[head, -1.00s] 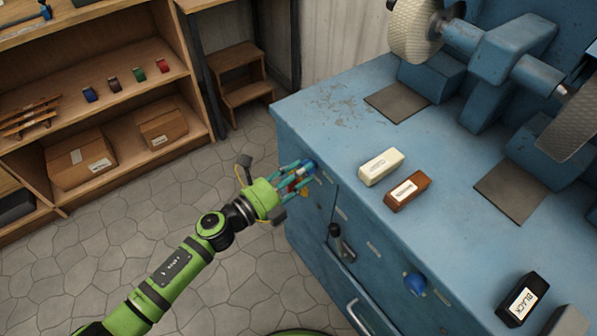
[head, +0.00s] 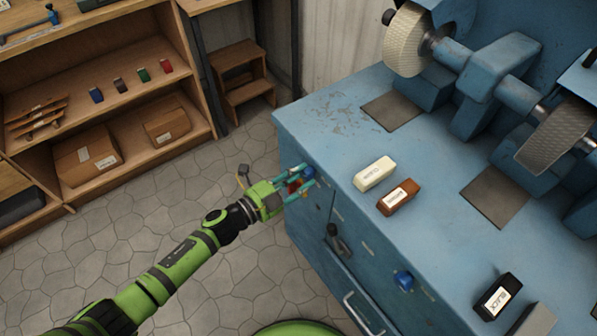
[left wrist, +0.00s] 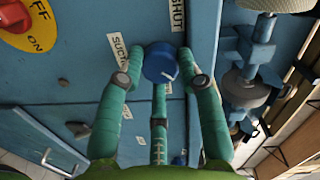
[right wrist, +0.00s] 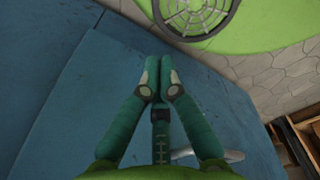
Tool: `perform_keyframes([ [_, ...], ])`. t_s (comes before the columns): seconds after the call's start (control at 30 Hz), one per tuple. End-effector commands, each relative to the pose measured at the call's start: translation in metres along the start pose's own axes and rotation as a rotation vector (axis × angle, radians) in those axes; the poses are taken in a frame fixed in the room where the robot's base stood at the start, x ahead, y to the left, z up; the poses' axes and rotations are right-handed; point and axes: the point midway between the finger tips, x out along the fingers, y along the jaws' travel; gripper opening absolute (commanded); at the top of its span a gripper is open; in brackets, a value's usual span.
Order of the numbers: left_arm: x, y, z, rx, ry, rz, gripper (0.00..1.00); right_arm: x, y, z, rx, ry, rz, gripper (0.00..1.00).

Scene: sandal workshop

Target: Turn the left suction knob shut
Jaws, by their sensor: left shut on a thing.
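The left suction knob (left wrist: 160,62) is a round blue knob with a white pointer mark, on the front of the blue cabinet. In the left wrist view the mark points to the lower right. A "SHUT" label (left wrist: 177,14) is above the knob and a "SUCTION" label (left wrist: 118,50) is to its left. My left gripper (head: 307,176) is shut on the knob, with fingers on both sides of it; the knob's top (head: 308,172) shows in the head view. My right gripper (right wrist: 158,78) is shut and empty in the right wrist view, low by a blue surface.
A second blue knob (head: 403,280), a black lever (head: 338,240) and a metal handle (head: 362,308) are on the cabinet front. A red switch (left wrist: 18,18) shows in the left wrist view. Cream (head: 374,173), brown (head: 398,197) and black (head: 497,296) blocks lie on top.

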Motion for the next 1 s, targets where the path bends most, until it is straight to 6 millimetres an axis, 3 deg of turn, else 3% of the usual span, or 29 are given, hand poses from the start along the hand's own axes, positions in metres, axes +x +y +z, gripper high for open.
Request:
perform_keyframes([
  [0.6,0.0,-0.004,0.0,-0.549,0.024,0.042,0.04,-0.029,0.0,-0.003,0.001,0.001,0.0,0.0],
  [1.0,0.001,-0.003,0.001,-0.741,0.032,0.055,0.04,-0.034,0.0,-0.004,0.001,0.001,0.0,0.0],
])
